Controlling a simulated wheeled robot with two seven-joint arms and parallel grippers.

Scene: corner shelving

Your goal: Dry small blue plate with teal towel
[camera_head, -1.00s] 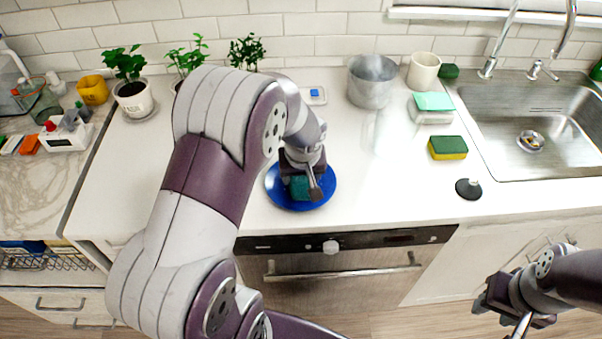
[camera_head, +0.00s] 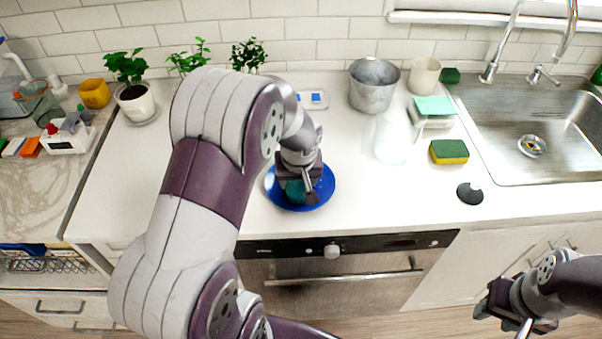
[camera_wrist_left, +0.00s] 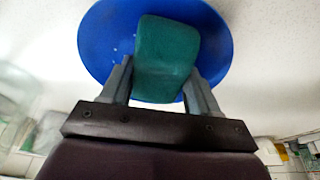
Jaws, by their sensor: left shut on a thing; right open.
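The small blue plate (camera_head: 322,192) lies on the white counter near its front edge, above the oven. It also fills the top of the left wrist view (camera_wrist_left: 100,45). The teal towel (camera_wrist_left: 165,60) is a folded, rounded bundle over the plate; in the head view the towel (camera_head: 294,189) is partly hidden by my gripper. My left gripper (camera_head: 302,192) is shut on the towel, its fingers on either side of it in the left wrist view (camera_wrist_left: 158,92). The towel appears to touch the plate. A few small pale specks show on the plate. My right gripper (camera_head: 500,310) is open and empty, low at the right.
A metal pot (camera_head: 373,88), a clear glass (camera_head: 393,138), a green and yellow sponge (camera_head: 449,152) and a black stopper (camera_head: 469,193) stand to the right, before the sink (camera_head: 540,150). Potted plants (camera_head: 136,100) are at the back left. Counter around the plate is clear.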

